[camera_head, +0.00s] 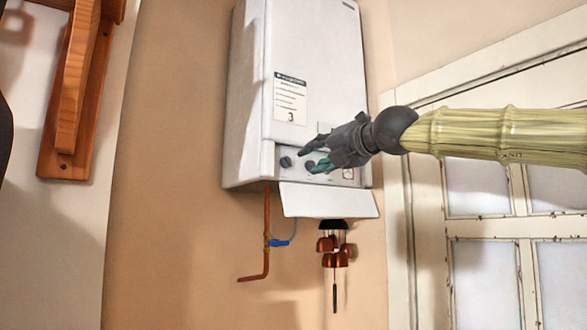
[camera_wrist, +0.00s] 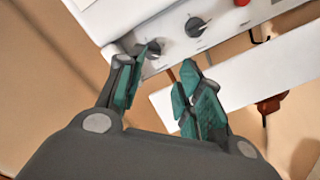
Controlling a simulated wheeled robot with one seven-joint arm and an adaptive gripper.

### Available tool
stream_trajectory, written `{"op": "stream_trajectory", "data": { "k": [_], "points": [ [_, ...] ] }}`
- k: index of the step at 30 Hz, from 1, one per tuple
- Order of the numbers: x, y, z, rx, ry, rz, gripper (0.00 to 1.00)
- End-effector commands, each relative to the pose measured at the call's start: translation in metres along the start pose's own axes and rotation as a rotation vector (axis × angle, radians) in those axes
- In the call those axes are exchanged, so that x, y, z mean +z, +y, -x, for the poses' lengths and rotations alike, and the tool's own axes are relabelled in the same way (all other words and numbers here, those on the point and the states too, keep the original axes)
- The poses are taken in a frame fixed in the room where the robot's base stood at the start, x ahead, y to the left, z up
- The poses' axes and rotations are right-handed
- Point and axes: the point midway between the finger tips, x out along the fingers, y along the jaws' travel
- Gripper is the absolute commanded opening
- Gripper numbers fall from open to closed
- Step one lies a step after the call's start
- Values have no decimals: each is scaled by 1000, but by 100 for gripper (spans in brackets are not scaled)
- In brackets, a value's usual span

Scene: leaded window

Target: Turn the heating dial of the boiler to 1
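The white boiler (camera_head: 305,60) hangs on the wall, with a control panel along its bottom edge. One dark dial (camera_head: 286,162) is at the panel's left, just left of my fingertips; it shows in the wrist view (camera_wrist: 154,46), partly covered by the left finger's tip. A second dark dial (camera_wrist: 196,27) is right of it, mostly hidden by my gripper in the head view. Which is the heating dial, and the dial marks, are too small to read. My gripper (camera_head: 308,158) is open and empty in front of the panel; its fingers stand apart in the wrist view (camera_wrist: 165,60).
A white flap (camera_head: 328,200) hangs open below the panel. A copper pipe (camera_head: 267,235) with a blue valve and a wind chime (camera_head: 335,250) hang below. A paned white door (camera_head: 480,230) is at the right.

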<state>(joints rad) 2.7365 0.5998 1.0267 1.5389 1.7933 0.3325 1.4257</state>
Motion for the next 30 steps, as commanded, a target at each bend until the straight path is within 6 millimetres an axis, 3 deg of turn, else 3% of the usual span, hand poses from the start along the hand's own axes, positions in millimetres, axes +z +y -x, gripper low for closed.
{"op": "stream_trajectory", "data": {
  "k": [15, 21, 30],
  "points": [
    [2, -4, -84, -5, 3, -1, 36],
    [1, -4, -101, -4, 1, 0, 36],
    [1, -5, -105, -3, 1, -1, 36]
  ]
}}
